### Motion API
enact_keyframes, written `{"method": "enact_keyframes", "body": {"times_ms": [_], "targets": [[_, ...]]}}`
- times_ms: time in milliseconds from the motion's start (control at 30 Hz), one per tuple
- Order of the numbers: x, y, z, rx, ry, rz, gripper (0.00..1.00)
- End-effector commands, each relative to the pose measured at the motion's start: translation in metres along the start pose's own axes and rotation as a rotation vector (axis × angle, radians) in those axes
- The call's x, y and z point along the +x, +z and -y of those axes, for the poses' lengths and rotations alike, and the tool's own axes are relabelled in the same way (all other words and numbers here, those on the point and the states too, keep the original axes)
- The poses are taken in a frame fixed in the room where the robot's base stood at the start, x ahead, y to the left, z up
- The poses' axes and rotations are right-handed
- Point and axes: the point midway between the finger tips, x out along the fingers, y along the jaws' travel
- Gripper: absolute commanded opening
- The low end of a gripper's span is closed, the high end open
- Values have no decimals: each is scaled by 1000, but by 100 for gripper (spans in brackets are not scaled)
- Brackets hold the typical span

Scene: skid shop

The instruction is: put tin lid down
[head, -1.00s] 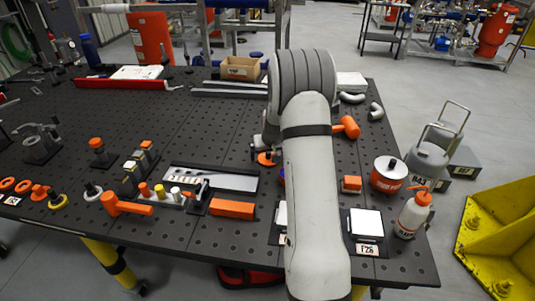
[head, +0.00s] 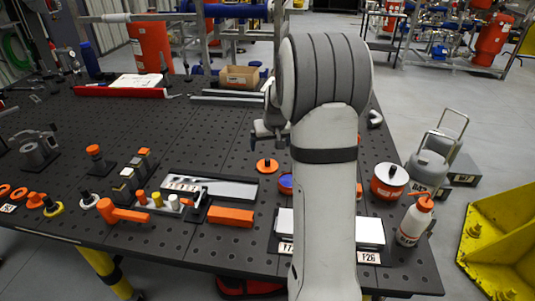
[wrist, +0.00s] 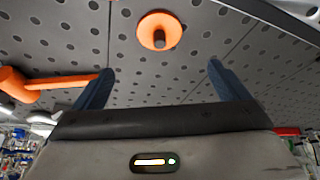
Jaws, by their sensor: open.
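The tin lid appears to be the orange disc with a small dark knob (head: 266,165). It lies flat, knob up, on the dark perforated table, and it also shows in the wrist view (wrist: 150,22). My gripper (head: 266,134) is above and behind the disc in the head view, clear of it. In the wrist view my gripper (wrist: 158,78) has its two blue fingers wide apart with nothing between them. A round blue item with an orange rim (head: 285,183) sits beside the disc, partly hidden by my arm.
A red tin with a pale top and black knob (head: 388,183) and a white bottle with an orange cap (head: 414,222) stand at right. An orange block (head: 231,217) and an orange mallet (head: 122,213) lie in front. Bare table surrounds the disc's left and back.

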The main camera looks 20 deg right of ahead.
Motion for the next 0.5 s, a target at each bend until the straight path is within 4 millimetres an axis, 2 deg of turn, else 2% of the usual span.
{"method": "enact_keyframes", "body": {"times_ms": [167,267,400,500], "targets": [[-32,14,18,-19,-9,5,95],[-66,39,41,-42,-21,16,95],[-117,90,73,-80,-38,38,95],[-146,133,90,-107,-48,57,95]]}}
